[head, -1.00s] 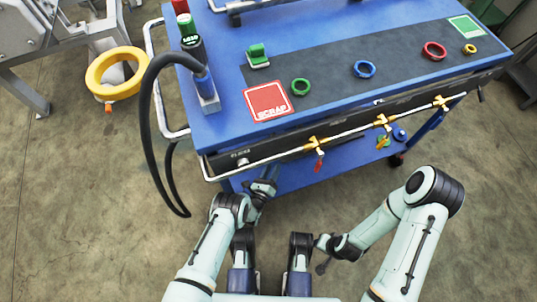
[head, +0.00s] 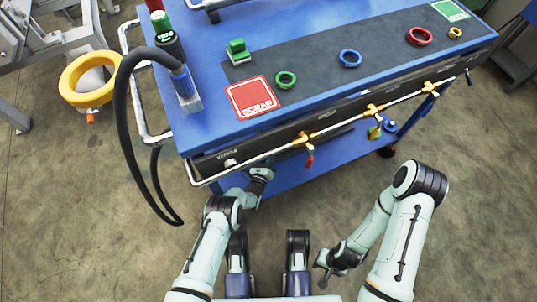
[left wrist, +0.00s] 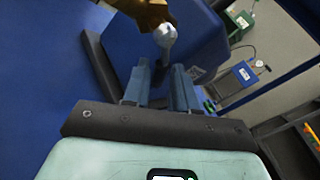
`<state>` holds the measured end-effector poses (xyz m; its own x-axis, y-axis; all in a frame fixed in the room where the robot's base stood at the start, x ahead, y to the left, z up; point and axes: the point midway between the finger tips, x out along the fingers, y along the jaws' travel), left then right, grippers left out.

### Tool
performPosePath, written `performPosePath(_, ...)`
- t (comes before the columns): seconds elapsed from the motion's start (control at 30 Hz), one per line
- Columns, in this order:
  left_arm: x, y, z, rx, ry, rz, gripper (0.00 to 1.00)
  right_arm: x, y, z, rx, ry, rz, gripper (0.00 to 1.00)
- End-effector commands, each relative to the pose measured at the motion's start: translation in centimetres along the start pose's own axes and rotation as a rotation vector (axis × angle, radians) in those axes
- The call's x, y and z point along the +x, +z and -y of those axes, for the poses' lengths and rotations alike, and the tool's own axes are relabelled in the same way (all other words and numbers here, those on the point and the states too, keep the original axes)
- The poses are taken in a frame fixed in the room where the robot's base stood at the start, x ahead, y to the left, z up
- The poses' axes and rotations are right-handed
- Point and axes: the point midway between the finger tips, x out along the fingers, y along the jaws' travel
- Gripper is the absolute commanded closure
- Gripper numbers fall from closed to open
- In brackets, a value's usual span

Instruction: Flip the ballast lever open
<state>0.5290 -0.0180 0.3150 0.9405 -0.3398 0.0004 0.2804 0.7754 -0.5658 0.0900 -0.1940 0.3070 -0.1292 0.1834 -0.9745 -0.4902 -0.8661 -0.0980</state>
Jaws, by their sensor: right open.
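Several brass valves sit on the pipe along the blue cart's front edge. Which one is the ballast lever I cannot tell. My left gripper (head: 262,172) is at the cart's front left, below the pipe. In the left wrist view its fingers (left wrist: 160,72) are apart, with a pale rounded lever-like part (left wrist: 165,35) under a brass body just beyond the tips. My right gripper (head: 323,268) is open and empty, low and away from the cart.
The cart top (head: 215,128) carries a red scrap pad (head: 252,97), coloured rings such as the blue ring (head: 349,58), and a signal tower (head: 168,45). A black hose (head: 122,120) loops down at the cart's left. A yellow ring (head: 90,78) is at the far left.

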Motion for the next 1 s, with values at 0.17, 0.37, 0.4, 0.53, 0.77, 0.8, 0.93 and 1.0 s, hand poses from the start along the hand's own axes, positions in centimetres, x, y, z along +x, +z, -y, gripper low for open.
performPosePath(0.17, 0.0, 0.0, 0.0, 0.0, 0.0, 0.0, 1.0, 0.0, 0.0, 0.0, -0.001, 0.0, -0.001, 0.57)
performPosePath(0.37, 0.0, -0.2, 0.1, -0.028, -0.014, 0.02, 1.0, 0.0, 0.0, 0.0, -0.001, -0.001, -0.001, 0.57)
performPosePath(0.4, 0.1, -0.1, 0.2, -0.047, -0.024, 0.036, 1.0, 0.0, 0.0, 0.0, -0.001, -0.001, -0.001, 0.57)
performPosePath(0.53, 0.3, -0.1, 0.5, -0.126, -0.065, 0.096, 1.0, 0.0, 0.0, 0.0, -0.001, -0.001, -0.001, 0.57)
performPosePath(0.77, 0.6, 0.1, 0.9, -0.226, -0.115, 0.171, 1.0, 0.0, 0.0, 0.0, -0.001, -0.001, -0.001, 0.57)
performPosePath(0.8, 0.7, 0.1, 1.0, -0.238, -0.121, 0.179, 1.0, 0.0, 0.0, 0.0, -0.001, -0.001, -0.001, 0.57)
performPosePath(0.93, 0.7, 0.2, 1.2, -0.265, -0.134, 0.197, 1.0, 0.0, 0.0, 0.0, -0.001, -0.001, -0.001, 0.57)
performPosePath(1.0, 0.7, 0.3, 1.2, -0.272, -0.138, 0.203, 1.0, 0.0, 0.0, 0.0, -0.001, -0.001, -0.001, 0.57)
